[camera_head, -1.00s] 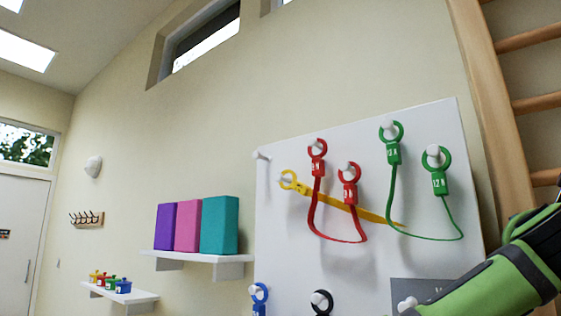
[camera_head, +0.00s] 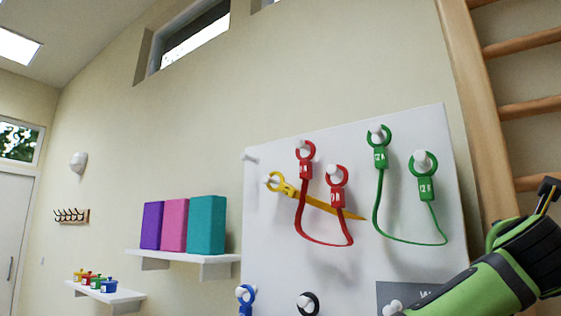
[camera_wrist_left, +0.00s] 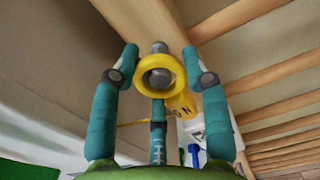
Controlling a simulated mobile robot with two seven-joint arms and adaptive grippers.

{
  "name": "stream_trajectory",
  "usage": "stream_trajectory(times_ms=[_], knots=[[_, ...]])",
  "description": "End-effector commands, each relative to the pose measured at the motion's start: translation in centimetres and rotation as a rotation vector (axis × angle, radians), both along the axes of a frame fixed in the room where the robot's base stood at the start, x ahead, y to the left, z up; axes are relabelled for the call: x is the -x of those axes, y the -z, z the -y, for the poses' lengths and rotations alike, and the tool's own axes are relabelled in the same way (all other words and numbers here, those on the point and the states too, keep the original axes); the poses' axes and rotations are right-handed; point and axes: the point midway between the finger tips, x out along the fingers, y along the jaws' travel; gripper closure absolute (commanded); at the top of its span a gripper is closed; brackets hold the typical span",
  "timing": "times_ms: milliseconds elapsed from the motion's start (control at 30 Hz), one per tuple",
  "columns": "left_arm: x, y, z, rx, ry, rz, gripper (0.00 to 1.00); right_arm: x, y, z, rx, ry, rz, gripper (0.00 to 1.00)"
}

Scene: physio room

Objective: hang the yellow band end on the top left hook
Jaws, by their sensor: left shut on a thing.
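My left gripper (camera_wrist_left: 160,62) is shut on the yellow band end (camera_wrist_left: 177,65), whose ring sits between its teal fingers in the left wrist view. Round grey knobs show inside and just above the ring; I cannot tell whether the ring is around a peg. A labelled yellow tab hangs below it. In the head view the other yellow end (camera_head: 279,185) hangs on a hook of the white board (camera_head: 262,235), its strap passing behind the red band. The top left hook (camera_head: 250,155) is bare. My right gripper is not in view.
Red ends (camera_head: 305,160) and green ends (camera_head: 425,187) hang right of the yellow one. Blue (camera_head: 245,296) and black (camera_head: 308,303) ends are lower. Wooden wall bars (camera_head: 525,107) stand at the right. A shelf (camera_head: 190,257) holds coloured blocks left of the board.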

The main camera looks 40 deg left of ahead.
Motion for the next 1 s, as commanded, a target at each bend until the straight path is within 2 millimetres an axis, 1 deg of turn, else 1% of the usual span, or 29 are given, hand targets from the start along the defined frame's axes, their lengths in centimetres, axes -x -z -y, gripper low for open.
stream_trajectory(times_ms=[33,767,1000], knots=[[-0.1,0.0,0.2,0.000,0.005,-0.001,1.00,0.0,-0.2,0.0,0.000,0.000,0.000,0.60],[-1.9,0.0,0.2,0.000,0.005,-0.001,1.00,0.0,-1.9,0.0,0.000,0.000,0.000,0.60],[-1.9,0.2,0.2,0.001,0.005,0.000,1.00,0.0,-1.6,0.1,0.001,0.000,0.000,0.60]])
